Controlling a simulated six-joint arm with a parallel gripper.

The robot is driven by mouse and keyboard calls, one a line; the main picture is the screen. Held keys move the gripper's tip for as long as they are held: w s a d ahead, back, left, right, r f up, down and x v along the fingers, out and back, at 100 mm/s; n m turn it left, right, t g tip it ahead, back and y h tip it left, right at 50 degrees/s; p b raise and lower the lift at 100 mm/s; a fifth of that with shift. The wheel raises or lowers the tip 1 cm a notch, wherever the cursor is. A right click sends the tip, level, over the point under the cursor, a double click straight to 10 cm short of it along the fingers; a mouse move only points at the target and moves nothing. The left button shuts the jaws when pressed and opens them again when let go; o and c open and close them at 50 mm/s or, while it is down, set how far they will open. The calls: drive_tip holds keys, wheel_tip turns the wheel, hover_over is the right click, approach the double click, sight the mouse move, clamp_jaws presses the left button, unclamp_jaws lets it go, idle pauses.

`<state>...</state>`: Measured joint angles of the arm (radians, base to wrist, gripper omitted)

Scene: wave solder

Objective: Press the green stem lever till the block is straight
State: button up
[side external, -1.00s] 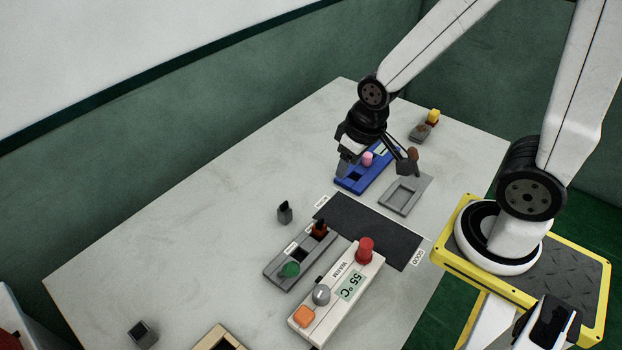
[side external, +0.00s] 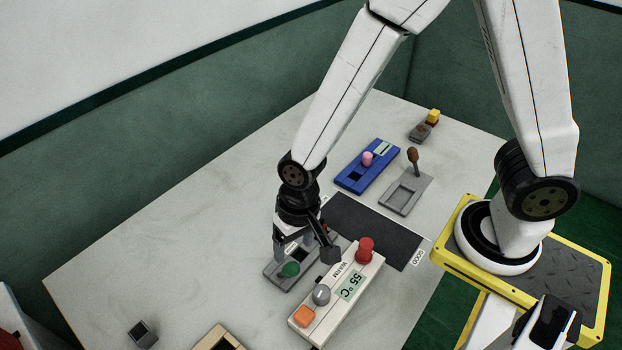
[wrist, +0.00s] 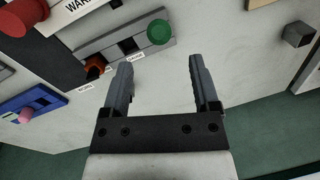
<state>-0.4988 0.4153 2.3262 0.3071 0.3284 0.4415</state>
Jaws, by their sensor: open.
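The green round knob (side external: 290,269) sits at the near end of a long grey block (side external: 274,273) with a dark slot. In the wrist view the green knob (wrist: 159,32) shows beyond my fingertips, about midway between them. An orange-brown piece (wrist: 95,64) sits at the block's other end. My gripper (side external: 303,250) hangs over the far part of the block in the side view and hides much of it. In the wrist view my gripper (wrist: 160,68) is open, with nothing between its fingers. I cannot tell its exact height above the block.
A white heater box (side external: 336,297) with a red knob, grey dial and orange button stands close beside the block. A black mat (side external: 385,230), a blue unit (side external: 354,176) and a grey tray with a brown-topped lever (side external: 413,158) lie farther back. A dark cup (side external: 143,333) stands near the front left.

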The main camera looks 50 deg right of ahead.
sight(292, 263)
drive_tip(key=shift+w+a+f, duration=0.1)
drive_tip(key=shift+a+f, duration=0.05)
drive_tip(key=shift+f, duration=1.15)
drive_tip(key=shift+s+a+f, duration=0.1)
drive_tip(key=shift+a+f, duration=0.05)
drive_tip(key=shift+f, duration=1.1)
drive_tip(key=shift+w+a+f, duration=0.1)
drive_tip(key=shift+a+f, duration=0.05)
drive_tip(key=shift+f, duration=1.15)
clamp_jaws()
